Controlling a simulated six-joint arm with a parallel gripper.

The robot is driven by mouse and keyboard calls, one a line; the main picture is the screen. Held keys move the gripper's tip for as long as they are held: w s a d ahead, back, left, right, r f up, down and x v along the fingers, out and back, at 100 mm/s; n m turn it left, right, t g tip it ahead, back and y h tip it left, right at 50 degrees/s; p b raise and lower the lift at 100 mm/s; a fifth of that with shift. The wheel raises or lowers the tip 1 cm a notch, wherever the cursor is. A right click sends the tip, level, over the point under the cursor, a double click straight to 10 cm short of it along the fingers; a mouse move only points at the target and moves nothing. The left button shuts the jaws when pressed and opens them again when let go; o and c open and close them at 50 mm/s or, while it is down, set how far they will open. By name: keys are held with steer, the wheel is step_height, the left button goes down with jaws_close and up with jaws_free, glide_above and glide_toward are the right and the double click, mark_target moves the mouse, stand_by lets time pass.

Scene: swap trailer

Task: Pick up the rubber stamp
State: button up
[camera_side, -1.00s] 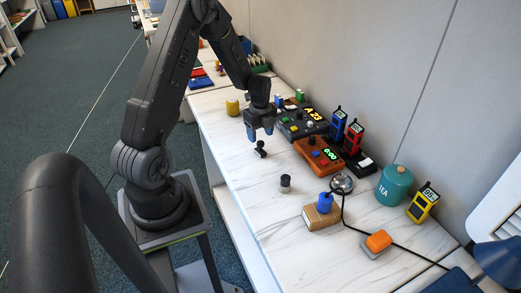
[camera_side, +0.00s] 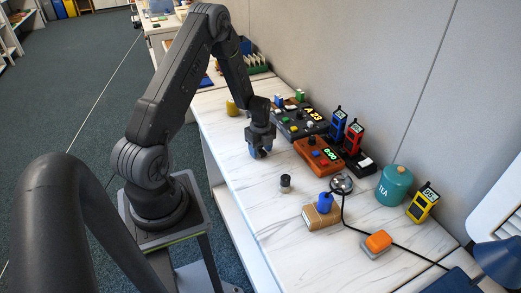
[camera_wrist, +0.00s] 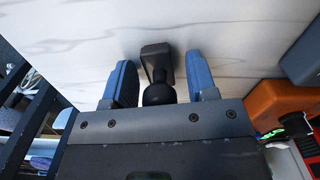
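The rubber stamp (camera_wrist: 158,66) is dark, with a rounded knob and a flat rectangular base, in the wrist view. It lies between the two blue fingers of my gripper (camera_wrist: 161,85), which are open with a visible gap on each side of it. In the side view my gripper (camera_side: 260,152) is down at the table top, and the stamp is hidden behind its fingers.
An orange-brown console (camera_side: 318,156) with a green display stands just right of my gripper. A dark console (camera_side: 298,122) is behind it. White table (camera_side: 245,195) is clear around the cylinder.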

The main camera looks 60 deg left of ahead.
steer(key=c, duration=0.8)
steer(key=shift+r, duration=0.1)
steer(key=shift+c, duration=0.2)
